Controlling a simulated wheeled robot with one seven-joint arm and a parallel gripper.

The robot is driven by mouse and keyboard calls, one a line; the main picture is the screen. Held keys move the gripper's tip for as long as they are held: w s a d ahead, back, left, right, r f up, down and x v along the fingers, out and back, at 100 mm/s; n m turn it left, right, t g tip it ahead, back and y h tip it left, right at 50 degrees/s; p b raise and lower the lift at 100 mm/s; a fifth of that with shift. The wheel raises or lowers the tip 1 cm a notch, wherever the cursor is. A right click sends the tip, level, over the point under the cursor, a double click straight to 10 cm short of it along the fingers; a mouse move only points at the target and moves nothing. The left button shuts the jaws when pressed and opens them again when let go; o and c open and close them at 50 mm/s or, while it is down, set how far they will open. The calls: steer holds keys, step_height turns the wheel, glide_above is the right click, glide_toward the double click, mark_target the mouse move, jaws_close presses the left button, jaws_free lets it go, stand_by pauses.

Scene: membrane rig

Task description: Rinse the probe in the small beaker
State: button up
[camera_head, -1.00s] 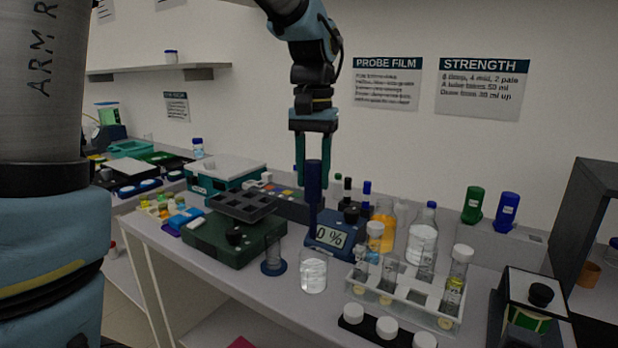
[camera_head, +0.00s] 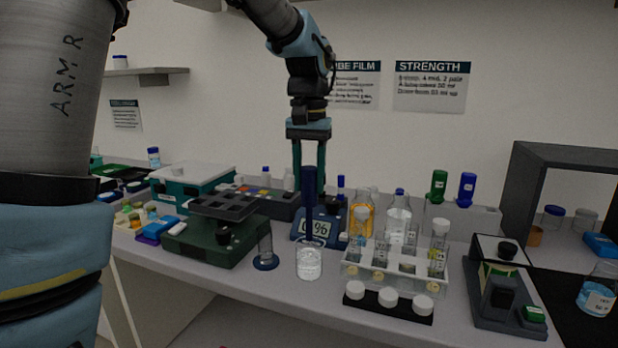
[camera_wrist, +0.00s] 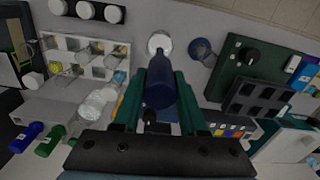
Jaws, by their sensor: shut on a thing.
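My gripper (camera_head: 310,188) is shut on the dark blue probe (camera_head: 310,182) and holds it upright, thin end down. The small beaker (camera_head: 309,266), clear glass with clear liquid, stands on the bench directly below the probe. The thin lower end reaches down to about the beaker's mouth; I cannot tell whether it is in the liquid. In the wrist view, the probe (camera_wrist: 160,92) lies between the green fingers and points at the beaker (camera_wrist: 160,42). The blue meter (camera_head: 312,226) with a "0 %" display stands behind, partly covered by the probe.
A glass cylinder on a blue foot (camera_head: 266,250) stands close left of the beaker. A white tube rack (camera_head: 393,273) and a black strip with white caps (camera_head: 388,303) are close right. A green device with a dark tray (camera_head: 215,235) is further left. The bench front is clear.

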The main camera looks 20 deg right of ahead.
steer(key=shift+f+b, duration=1.8)
steer(key=shift+f, duration=1.95)
steer(key=shift+r, duration=0.1)
